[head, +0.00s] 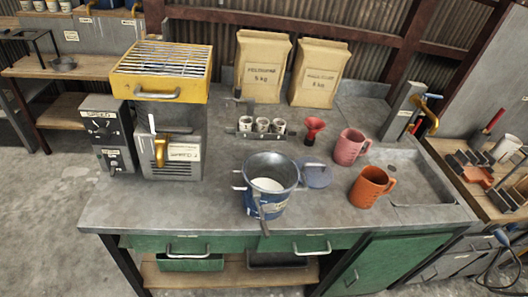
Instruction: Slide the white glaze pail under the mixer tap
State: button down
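A blue pail (268,203) with a metal rim and white contents stands upright on the grey worktop near its front edge. A grey bar crosses its front, and short pale prongs stick out at its sides; I cannot tell what they belong to. A grey machine (190,120) with a yellow grated top stands to the left, apart from the pail. It has a yellow tap-like lever (160,152) low on its front, which looks like the mixer tap. I cannot make out my gripper in this view.
A blue lid (315,174) lies right beside the pail. Pink (349,147) and orange (369,188) jugs stand further right by a sink (425,188). A cup rack (262,128), red funnel (313,128) and two paper sacks (262,68) are behind. The worktop between pail and machine looks clear.

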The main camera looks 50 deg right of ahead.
aim_at(269, 177)
jog(key=z, duration=0.35)
jog(key=i, duration=1.25)
jog(key=z, duration=0.8)
